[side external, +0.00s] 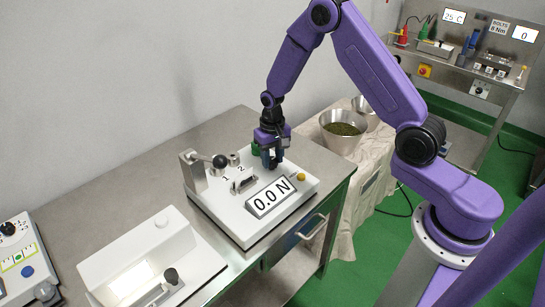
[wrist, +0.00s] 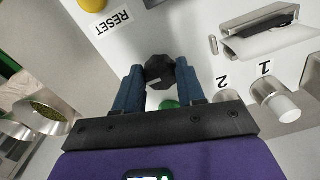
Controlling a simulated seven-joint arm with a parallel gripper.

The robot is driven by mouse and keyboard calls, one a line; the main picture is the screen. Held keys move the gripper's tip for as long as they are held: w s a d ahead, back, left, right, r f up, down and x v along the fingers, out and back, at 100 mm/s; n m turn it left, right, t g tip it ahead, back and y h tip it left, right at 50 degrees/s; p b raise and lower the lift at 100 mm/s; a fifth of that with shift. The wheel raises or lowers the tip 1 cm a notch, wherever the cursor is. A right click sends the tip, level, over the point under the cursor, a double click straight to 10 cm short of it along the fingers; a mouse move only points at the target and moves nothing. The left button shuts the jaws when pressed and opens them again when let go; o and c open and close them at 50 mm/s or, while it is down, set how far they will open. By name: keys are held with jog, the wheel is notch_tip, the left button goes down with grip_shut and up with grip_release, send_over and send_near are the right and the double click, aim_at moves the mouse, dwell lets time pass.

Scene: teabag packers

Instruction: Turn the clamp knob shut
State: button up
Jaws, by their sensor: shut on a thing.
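The clamp knob (wrist: 160,70) is black and many-sided. In the wrist view it sits between the two blue fingers of my gripper (wrist: 160,82), which are shut on it. The tester's display (side external: 269,196) reads 0.0 N.
A lever with a black ball (side external: 220,161) stands at the tester's left. A yellow RESET button (side external: 301,177) is at the right. A bowl of leaves (side external: 342,138) stands beyond the bench.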

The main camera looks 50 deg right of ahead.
aim_at(272, 160)
dwell(0.6)
jog(key=o, duration=1.1)
jog(key=shift+c, duration=0.2)
jog(key=shift+r, duration=0.1)
notch_tip(272, 160, up, 17)
jog(key=shift+r, duration=0.15)
